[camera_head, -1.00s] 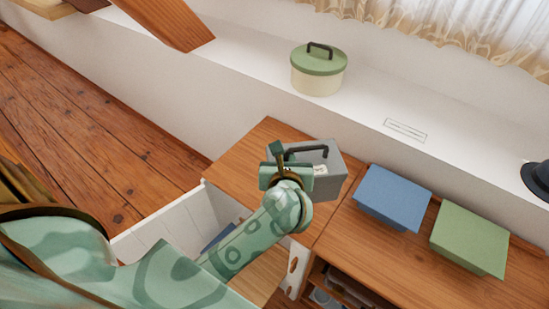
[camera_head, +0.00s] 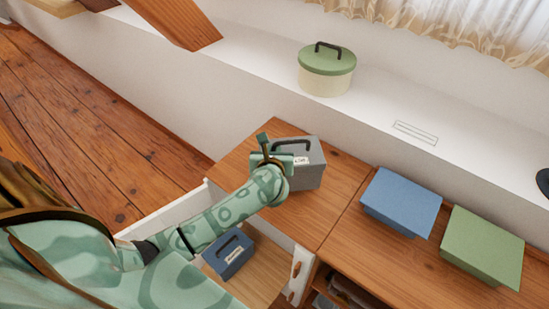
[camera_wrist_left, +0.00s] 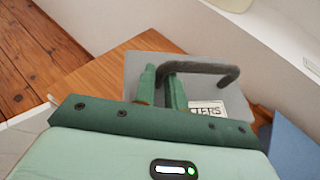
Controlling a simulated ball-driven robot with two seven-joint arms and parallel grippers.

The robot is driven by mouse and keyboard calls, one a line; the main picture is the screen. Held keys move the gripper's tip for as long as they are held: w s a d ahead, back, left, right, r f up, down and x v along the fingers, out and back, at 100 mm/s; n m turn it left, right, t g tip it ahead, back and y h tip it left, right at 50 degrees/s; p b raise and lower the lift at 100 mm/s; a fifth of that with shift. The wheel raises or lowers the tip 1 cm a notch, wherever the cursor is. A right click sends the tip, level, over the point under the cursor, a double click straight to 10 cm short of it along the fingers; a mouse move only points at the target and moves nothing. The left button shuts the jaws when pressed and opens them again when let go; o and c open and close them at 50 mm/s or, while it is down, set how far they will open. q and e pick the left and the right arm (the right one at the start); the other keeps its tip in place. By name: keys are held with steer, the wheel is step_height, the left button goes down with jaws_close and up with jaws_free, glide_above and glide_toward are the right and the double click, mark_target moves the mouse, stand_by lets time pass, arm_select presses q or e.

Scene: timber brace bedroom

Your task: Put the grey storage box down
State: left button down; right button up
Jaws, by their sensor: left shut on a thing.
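My left gripper (camera_head: 268,152) is at the handle's left end in the head view. In the left wrist view the left gripper (camera_wrist_left: 163,88) is shut on the handle (camera_wrist_left: 205,68), with the grey box (camera_wrist_left: 150,62) right beneath, its label (camera_wrist_left: 206,108) partly readable. My right gripper is not in view.
A blue box (camera_head: 402,202) and a green box (camera_head: 482,246) stand to the right on the cabinet. An open white drawer (camera_head: 178,208) below holds a dark blue box (camera_head: 228,256). A green-lidded round tin (camera_head: 327,72) stands on the white ledge (camera_head: 390,112). A sloping timber (camera_head: 180,22) is at upper left.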

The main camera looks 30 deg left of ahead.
arm_select(q)
step_height(320, 180, down, 2)
steer(key=shift+f, duration=0.2)
